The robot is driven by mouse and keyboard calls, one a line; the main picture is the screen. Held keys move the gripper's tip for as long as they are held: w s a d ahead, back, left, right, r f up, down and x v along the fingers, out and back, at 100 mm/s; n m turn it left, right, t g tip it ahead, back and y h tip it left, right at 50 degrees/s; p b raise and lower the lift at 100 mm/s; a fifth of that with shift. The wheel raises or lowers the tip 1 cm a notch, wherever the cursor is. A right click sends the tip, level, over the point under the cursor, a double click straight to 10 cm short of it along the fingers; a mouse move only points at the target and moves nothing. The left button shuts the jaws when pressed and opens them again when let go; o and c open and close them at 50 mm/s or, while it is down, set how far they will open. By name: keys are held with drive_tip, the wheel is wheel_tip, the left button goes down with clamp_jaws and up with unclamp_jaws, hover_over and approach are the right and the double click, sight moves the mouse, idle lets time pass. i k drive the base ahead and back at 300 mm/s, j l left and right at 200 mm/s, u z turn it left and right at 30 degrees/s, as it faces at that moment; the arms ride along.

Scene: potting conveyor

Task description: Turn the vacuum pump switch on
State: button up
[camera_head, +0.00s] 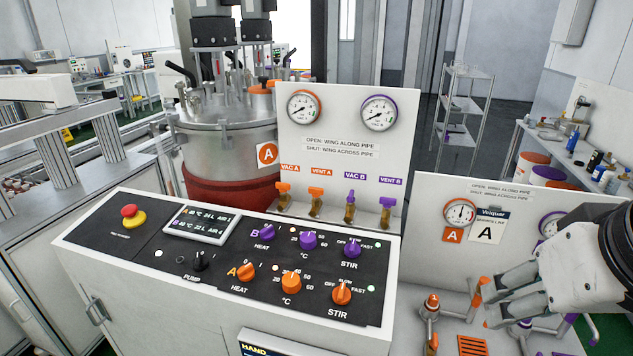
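The pump switch (201,261) is a small black knob on the sloped black control panel (165,268), above the white label PUMP. A small dark round spot lies just left of it. The exact direction the knob points is hard to make out. My gripper (486,307) is at the lower right, far to the right of the switch and apart from the panel.
The panel also holds a red stop button (130,212), a display (200,225) and several purple and orange knobs. A white gauge board (340,150) with small valves stands behind it. A second gauge board (480,240) stands near my gripper. The space above the panel is clear.

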sight(199, 264)
drive_tip(key=u, duration=1.25)
